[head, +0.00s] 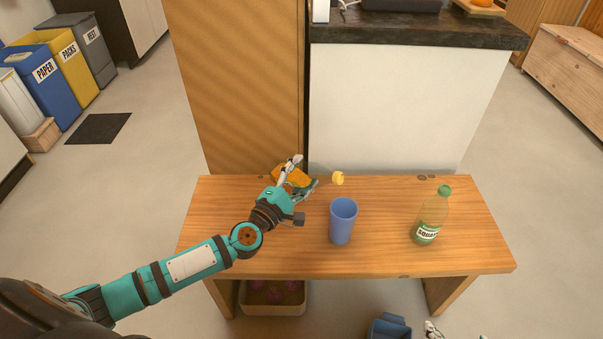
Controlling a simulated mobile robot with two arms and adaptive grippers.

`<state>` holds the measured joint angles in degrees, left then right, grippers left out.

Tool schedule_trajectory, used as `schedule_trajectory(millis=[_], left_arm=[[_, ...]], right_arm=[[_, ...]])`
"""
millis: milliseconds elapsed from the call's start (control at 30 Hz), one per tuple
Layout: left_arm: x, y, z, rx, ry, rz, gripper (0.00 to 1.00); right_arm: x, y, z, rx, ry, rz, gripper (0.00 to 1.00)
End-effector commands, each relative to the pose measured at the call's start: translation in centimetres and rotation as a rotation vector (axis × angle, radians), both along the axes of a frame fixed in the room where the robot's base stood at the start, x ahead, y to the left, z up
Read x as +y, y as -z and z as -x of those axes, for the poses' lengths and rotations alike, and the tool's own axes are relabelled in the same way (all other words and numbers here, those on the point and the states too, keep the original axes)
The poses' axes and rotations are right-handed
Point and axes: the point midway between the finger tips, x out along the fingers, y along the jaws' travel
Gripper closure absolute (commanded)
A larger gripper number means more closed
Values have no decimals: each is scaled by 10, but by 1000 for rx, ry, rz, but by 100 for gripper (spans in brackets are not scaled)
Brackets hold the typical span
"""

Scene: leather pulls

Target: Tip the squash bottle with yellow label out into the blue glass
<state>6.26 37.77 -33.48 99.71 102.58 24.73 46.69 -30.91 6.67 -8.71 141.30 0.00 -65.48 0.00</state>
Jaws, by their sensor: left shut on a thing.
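My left gripper (304,172) is shut on a bottle with orange-yellow colouring (288,174) and a yellow cap (338,178). The bottle is tipped nearly level, its cap end pointing right, above the table's back edge. The fingers hide part of it and its label cannot be read. The blue glass (342,222) stands upright on the table, nearer than the cap and apart from the bottle. Its inside cannot be made out. My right gripper (457,334) shows only as two separated fingertips at the bottom edge, with nothing seen between them.
A second squash bottle (431,216) with a green cap and label stands upright on the right of the wooden table (375,262). The table is clear between glass and bottle. A white panel (405,110) rises behind. A blue container (390,328) is below the front edge.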

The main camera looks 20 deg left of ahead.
Motion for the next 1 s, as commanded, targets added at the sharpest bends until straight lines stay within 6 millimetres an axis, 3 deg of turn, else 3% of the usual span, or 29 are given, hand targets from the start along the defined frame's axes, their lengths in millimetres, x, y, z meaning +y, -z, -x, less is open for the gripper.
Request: schedule_trajectory(millis=[833, 1000], left_arm=[[7, -17, -4, -27, -2, -125, 88], [14, -36, -8, -52, -5, -252, 88]], right_arm=[[-28, 30, 88, 447, 36, 94, 17], [-29, 9, 90, 458, 37, 96, 17]])
